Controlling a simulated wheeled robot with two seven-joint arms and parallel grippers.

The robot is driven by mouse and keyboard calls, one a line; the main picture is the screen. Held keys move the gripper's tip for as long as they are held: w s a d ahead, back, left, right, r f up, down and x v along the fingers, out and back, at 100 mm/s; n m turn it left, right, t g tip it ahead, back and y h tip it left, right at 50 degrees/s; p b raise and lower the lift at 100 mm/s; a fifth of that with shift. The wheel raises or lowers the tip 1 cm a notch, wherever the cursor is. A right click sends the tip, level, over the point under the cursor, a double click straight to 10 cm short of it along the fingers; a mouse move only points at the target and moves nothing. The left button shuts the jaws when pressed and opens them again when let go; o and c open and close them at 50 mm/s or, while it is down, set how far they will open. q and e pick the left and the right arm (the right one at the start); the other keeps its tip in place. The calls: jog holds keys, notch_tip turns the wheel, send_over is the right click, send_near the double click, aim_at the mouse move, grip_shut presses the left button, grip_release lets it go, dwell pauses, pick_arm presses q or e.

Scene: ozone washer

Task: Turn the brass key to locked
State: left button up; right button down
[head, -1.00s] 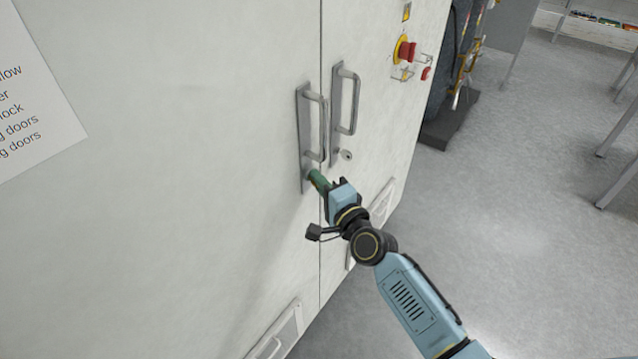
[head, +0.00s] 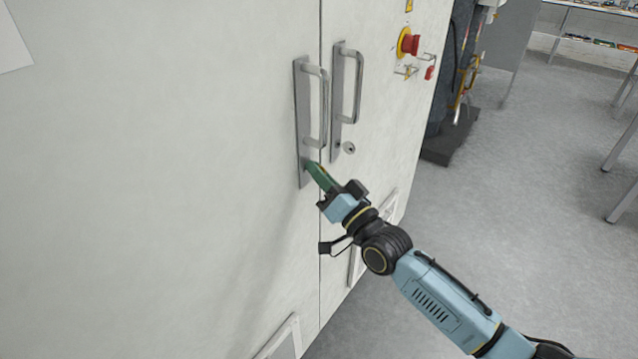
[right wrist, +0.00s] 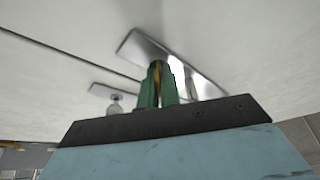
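My right gripper (head: 313,170) comes in from the lower right, its green fingers against the lower end of the left door's handle plate (head: 301,178). In the right wrist view the green fingers (right wrist: 156,88) are close together, with a yellow brass-coloured piece (right wrist: 157,76) between them. This looks like the brass key; its shape is mostly hidden by the fingers, and its angle cannot be told. In the head view the key is hidden. My left gripper is not in view.
The white cabinet has two vertical bar handles, left (head: 317,105) and right (head: 351,90). Open grey floor (head: 500,220) lies to the right.

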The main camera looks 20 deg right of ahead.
jog(key=n+y+b, duration=0.1)
jog(key=n, duration=0.1)
jog(key=shift+f+n, duration=0.15)
jog(key=shift+n, duration=0.25)
jog(key=shift+n+g+y+b, duration=0.3)
jog(key=shift+n+y+b, duration=0.25)
jog(key=shift+n, duration=0.65)
jog(key=n+y, duration=0.1)
jog(key=n, duration=0.2)
jog(key=shift+g+y+b, duration=0.25)
jog(key=shift+g+b, duration=0.05)
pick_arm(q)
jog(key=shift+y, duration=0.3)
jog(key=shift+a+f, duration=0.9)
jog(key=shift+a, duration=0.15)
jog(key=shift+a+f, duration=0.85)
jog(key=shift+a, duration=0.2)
pick_arm(e)
jog(key=shift+n+g+y, duration=0.3)
jog(key=shift+n+y, duration=0.3)
jog(key=shift+n, duration=0.4)
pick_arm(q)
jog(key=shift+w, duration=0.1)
pick_arm(e)
jog(key=c, duration=1.6)
grip_release()
